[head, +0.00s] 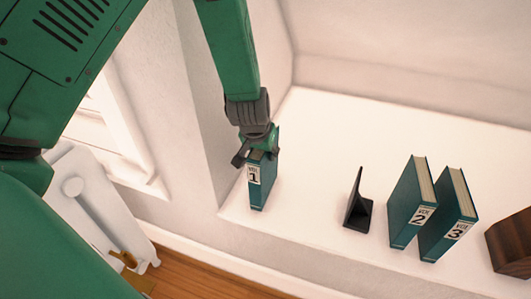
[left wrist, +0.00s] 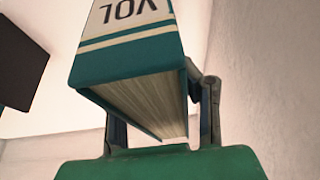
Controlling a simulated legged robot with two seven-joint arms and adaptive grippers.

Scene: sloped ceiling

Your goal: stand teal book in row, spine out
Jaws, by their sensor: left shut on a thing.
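The teal book marked 1 (head: 262,184) is upright near the left end of the white ledge, its labelled spine facing the front. My left gripper (head: 256,154) is shut on its top from above. In the left wrist view the book (left wrist: 128,60) sits between the fingers, with its lettered spine and page edges showing. I cannot tell whether its bottom touches the ledge. The teal books marked 2 (head: 411,207) and 3 (head: 450,217) stand side by side further right, spines to the front. My right gripper is not in view.
A black bookend (head: 358,207) stands left of book 2, with bare ledge (head: 310,190) between it and the held book. A dark brown wooden block (head: 511,244) is right of book 3. A wall rises close on the left. A white radiator (head: 88,205) stands below the window.

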